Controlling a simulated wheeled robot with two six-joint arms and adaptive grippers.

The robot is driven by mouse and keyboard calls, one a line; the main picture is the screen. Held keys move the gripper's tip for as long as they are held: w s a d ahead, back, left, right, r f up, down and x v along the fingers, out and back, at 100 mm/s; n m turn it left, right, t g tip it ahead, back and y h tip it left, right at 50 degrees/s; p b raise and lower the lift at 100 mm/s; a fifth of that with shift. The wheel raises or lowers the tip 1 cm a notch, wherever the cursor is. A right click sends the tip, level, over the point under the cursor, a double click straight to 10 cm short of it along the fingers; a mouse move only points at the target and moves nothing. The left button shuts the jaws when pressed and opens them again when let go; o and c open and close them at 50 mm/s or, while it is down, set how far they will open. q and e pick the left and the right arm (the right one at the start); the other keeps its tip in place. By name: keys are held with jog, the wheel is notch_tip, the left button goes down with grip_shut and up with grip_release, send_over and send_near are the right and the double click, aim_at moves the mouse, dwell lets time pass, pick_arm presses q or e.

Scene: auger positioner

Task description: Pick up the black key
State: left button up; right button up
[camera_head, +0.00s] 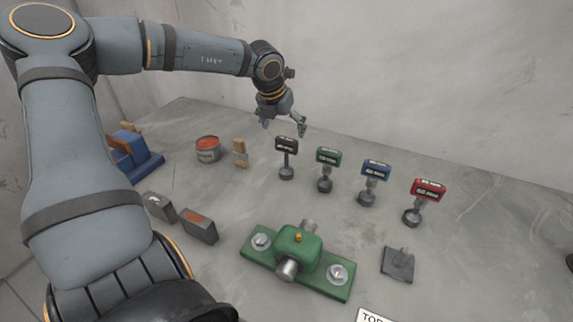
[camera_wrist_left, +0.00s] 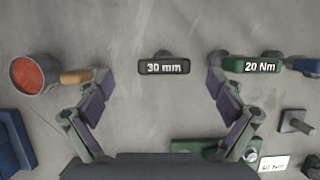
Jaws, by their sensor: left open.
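The black key (camera_head: 287,145) stands upright on the table at the left end of a row of keys. In the left wrist view the black key (camera_wrist_left: 164,67) reads "30 mm" and lies ahead, between the two finger lines. My left gripper (camera_head: 283,127) is open and empty, above and just behind the key in the head view. In the left wrist view its fingers (camera_wrist_left: 160,98) are spread wide on both sides, apart from the key. My right gripper is not in view.
Green (camera_head: 328,157), blue (camera_head: 375,171) and red (camera_head: 428,190) keys stand to the right. A green fixture (camera_head: 330,284) sits in front. A red-filled can (camera_head: 208,149), a wooden piece (camera_head: 240,153) and a blue block (camera_head: 137,157) are left. Grey blocks (camera_head: 199,227) lie nearer.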

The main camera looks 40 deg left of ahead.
aim_at(286, 140)
pick_arm(q)
jog(key=shift+w+f, duration=0.1)
jog(key=shift+w, duration=0.05)
jog(key=f, duration=0.1)
jog(key=f+p, duration=0.1)
jog(key=f, duration=0.2)
jog(key=shift+w+d+f+p, duration=0.1)
jog(key=shift+w+f+p, duration=0.25)
jog(key=shift+w+p, duration=0.05)
jog(key=shift+w+f, duration=0.15)
jog(key=shift+f, duration=0.1)
jog(key=c, duration=1.4)
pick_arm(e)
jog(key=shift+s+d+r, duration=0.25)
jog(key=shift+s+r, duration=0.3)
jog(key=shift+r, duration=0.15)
